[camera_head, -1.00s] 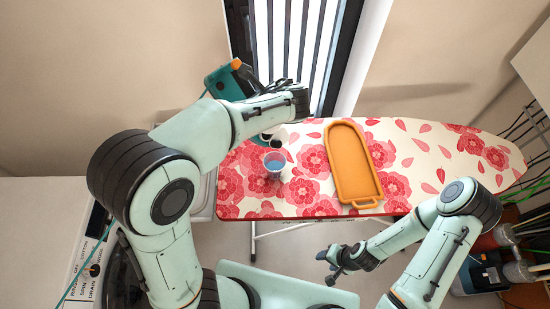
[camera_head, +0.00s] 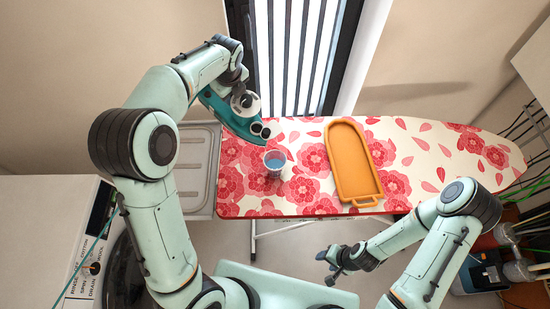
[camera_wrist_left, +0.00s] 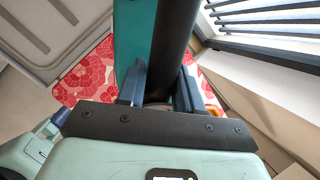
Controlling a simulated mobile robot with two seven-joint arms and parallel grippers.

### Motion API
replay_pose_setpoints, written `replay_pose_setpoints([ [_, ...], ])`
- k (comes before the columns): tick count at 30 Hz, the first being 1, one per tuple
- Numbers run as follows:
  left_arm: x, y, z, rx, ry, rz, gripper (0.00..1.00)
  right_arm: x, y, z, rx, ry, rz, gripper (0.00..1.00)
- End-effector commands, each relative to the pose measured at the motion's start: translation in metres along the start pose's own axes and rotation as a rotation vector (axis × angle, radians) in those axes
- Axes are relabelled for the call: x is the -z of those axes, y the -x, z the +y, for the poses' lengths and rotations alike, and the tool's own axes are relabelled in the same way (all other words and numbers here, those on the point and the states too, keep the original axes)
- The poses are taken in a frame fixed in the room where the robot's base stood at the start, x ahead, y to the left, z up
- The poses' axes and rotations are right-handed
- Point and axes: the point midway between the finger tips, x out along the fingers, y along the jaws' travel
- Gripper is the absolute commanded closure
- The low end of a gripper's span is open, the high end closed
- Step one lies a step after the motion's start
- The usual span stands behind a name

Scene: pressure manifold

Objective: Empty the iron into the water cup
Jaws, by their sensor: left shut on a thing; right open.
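The teal iron (camera_head: 228,116) is held in the air over the left end of the ironing board, tilted with one end down to the right. Its lower end hangs just up and left of the water cup in the picture. My left gripper (camera_head: 240,88) is shut on the iron; the left wrist view shows its fingers on either side of a dark and teal part of the iron (camera_wrist_left: 135,40). The water cup (camera_head: 275,164) is clear with blue liquid and stands upright on the board. My right gripper (camera_head: 330,265) is open and empty, in front of the board.
The red-flowered ironing board (camera_head: 430,150) carries an orange tray-like rest (camera_head: 352,165) right of the cup. A grey sink-like basin (camera_head: 195,165) lies at the left, beside a white washing machine (camera_head: 45,230). A slatted window (camera_head: 290,60) is behind.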

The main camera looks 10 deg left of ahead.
Motion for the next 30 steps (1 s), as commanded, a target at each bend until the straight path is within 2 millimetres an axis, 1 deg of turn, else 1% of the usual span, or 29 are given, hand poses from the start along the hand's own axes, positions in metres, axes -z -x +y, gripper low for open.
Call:
replay_pose_setpoints([
  [1, -0.006, -0.005, 0.001, 0.005, 0.011, 0.019, 1.00, 0.000, 0.000, 0.000, 0.000, 0.000, 0.000, 0.47],
  [7, -0.018, -0.029, 0.005, 0.005, 0.030, 0.114, 1.00, 0.000, 0.000, 0.000, 0.000, 0.000, 0.000, 0.47],
  [18, -0.021, -0.077, 0.013, 0.002, 0.048, 0.230, 1.00, -0.001, -0.001, 0.000, 0.000, 0.000, -0.001, 0.47],
  [24, -0.022, -0.092, 0.015, 0.001, 0.055, 0.268, 1.00, -0.001, -0.001, 0.001, 0.000, 0.000, -0.001, 0.47],
  [28, -0.023, -0.095, 0.016, 0.002, 0.056, 0.280, 1.00, -0.001, -0.001, 0.001, 0.000, 0.000, -0.001, 0.47],
  [30, -0.025, -0.093, 0.015, 0.004, 0.056, 0.281, 1.00, -0.001, -0.001, 0.001, 0.000, 0.000, -0.001, 0.47],
])
